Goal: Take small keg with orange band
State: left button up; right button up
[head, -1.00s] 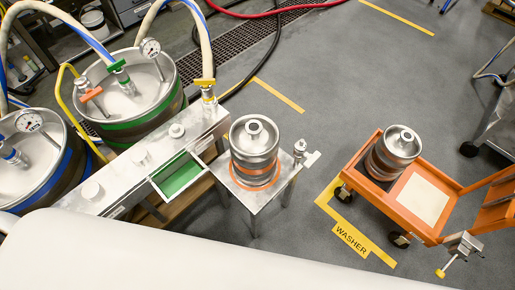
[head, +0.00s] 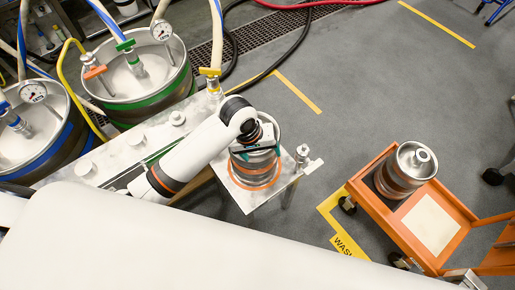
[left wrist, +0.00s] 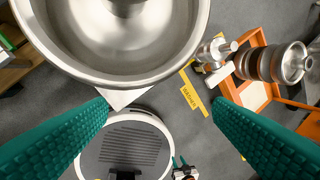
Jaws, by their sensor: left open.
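A small steel keg with an orange band (head: 255,176) stands upright on the square metal stand beside the filling bench. My left gripper (head: 258,151) is over its top in the head view and hides much of the lid. In the left wrist view the keg's round top rim (left wrist: 120,78) fills the upper middle, and my left gripper's two teal fingers (left wrist: 162,105) are spread wide with nothing between them. I cannot tell whether they touch the keg. A second steel keg (head: 402,172) stands on the orange cart. My right gripper is not in view.
The stand (head: 278,185) has an orange ring on top and a valve fitting (head: 304,156) at its right corner. Large kegs with green (head: 147,82) and blue bands stand at the left with hoses. The orange cart (head: 449,258) is at the right; grey floor lies between.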

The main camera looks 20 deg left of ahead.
pick_arm(q)
jog(key=w+a+r+n+g+y, duration=0.25)
jog(key=w+a+r+n, duration=0.25)
jog(key=w+r+n, duration=0.35)
jog(key=shift+m+t, duration=0.45)
jog(key=shift+m, duration=0.5)
notch_tip(320, 180, down, 10)
jog(key=shift+w+d+f+b, duration=0.1)
jog(key=shift+d+b, duration=0.05)
jog(key=shift+b, duration=0.55)
grip_shut()
jog(key=shift+w, duration=0.1)
